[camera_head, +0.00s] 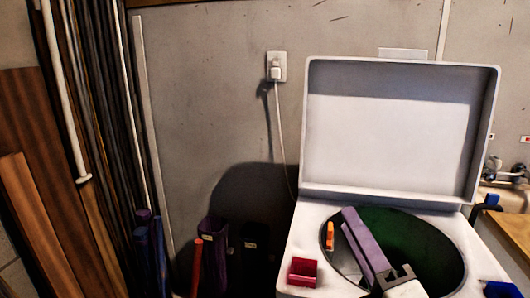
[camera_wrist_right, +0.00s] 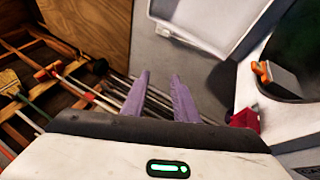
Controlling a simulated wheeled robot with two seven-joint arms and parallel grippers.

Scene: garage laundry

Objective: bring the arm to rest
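My right gripper (camera_head: 347,219) has purple fingers and appears in front of the round dark opening of a white top-loading washer (camera_head: 310,225). In the right wrist view its two fingers (camera_wrist_right: 158,78) stand apart with a clear gap, and nothing is held between them. I cannot tell its exact height above the washer. My left gripper is not in view.
The washer lid (camera_head: 390,130) stands open against the wall. A red open box (camera_head: 303,271) sits on the washer top, left of the opening. An orange item (camera_head: 330,236) is at the opening's left edge. Boards and poles (camera_head: 100,150) lean at the left.

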